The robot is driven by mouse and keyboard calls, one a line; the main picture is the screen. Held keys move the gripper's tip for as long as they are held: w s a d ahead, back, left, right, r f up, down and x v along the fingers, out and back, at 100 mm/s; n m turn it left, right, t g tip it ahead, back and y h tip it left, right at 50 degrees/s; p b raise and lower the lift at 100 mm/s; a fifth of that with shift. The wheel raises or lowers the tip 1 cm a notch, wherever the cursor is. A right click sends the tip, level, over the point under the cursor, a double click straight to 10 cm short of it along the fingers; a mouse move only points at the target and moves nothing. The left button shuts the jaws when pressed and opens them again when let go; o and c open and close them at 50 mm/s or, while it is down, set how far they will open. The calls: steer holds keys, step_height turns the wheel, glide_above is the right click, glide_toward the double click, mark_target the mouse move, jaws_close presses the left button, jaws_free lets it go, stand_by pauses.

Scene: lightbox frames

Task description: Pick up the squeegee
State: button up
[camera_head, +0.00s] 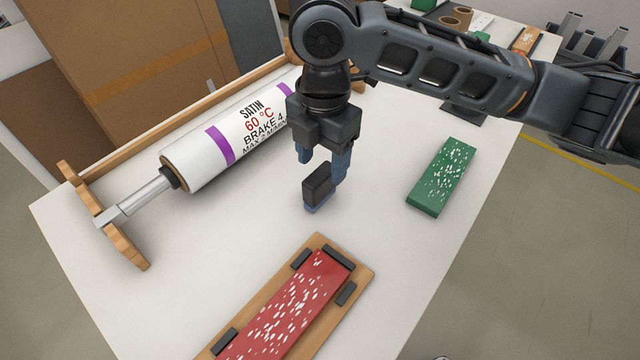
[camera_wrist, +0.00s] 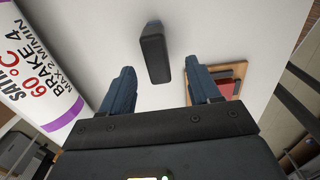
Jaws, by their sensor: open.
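A small dark block, which looks like the squeegee (camera_head: 318,184), is at the middle of the white table, with a bluish strip at its lower end in the head view. It also shows in the wrist view (camera_wrist: 155,56), between and beyond my fingertips, nearer the left one. My gripper (camera_head: 321,170) points down at it with its blue fingers apart. In the wrist view my gripper (camera_wrist: 162,72) has nothing between its fingers that I can see held. Whether a finger touches the block cannot be told.
A white roller (camera_head: 215,150) with purple bands lies in a wooden stand at left. A red speckled strip (camera_head: 290,305) lies on a wooden board (camera_head: 360,272) in front. A green speckled block (camera_head: 441,177) lies at right. Bare table separates them.

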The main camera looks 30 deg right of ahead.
mark_target(320, 187)
step_height(320, 187, down, 2)
steer(key=shift+d+f, duration=0.15)
steer(key=shift+w+a+f+p, duration=0.1)
steer(key=shift+f+p, duration=0.15)
steer(key=shift+f, duration=1.15)
steer(key=shift+w+a+f+p, duration=0.1)
steer(key=shift+f+p, duration=0.15)
steer(key=shift+f, duration=1.1)
steer(key=shift+c, duration=0.3)
steer(key=c, duration=1)
steer(key=shift+r, duration=0.1)
